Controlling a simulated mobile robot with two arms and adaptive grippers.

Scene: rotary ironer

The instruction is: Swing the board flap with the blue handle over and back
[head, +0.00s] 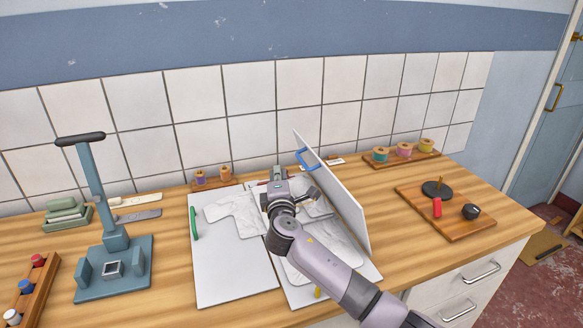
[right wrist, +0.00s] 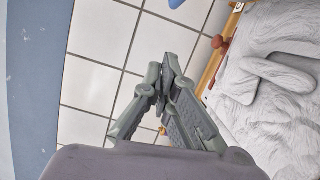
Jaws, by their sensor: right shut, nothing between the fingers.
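The folding board lies on the wooden worktop, its white left panel (head: 232,265) flat. The flap with the blue handle (head: 335,195) stands steeply raised on the board's right side. Its blue handle (head: 305,157) is near the far upper corner, on the side facing left. A pale grey-white garment (head: 233,212) lies spread on the board, and also shows in the right wrist view (right wrist: 268,95). My right gripper (head: 278,178) is over the middle of the board, left of the raised flap and apart from the handle. Its fingers (right wrist: 166,72) are shut and empty. My left gripper is out of view.
A green handle (head: 195,223) is on the left panel. A blue-grey press (head: 113,255) stands left of the board. Thread spools (head: 404,150) sit at the back right. A small wooden board (head: 445,212) with weights lies at the right. Bare worktop lies between.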

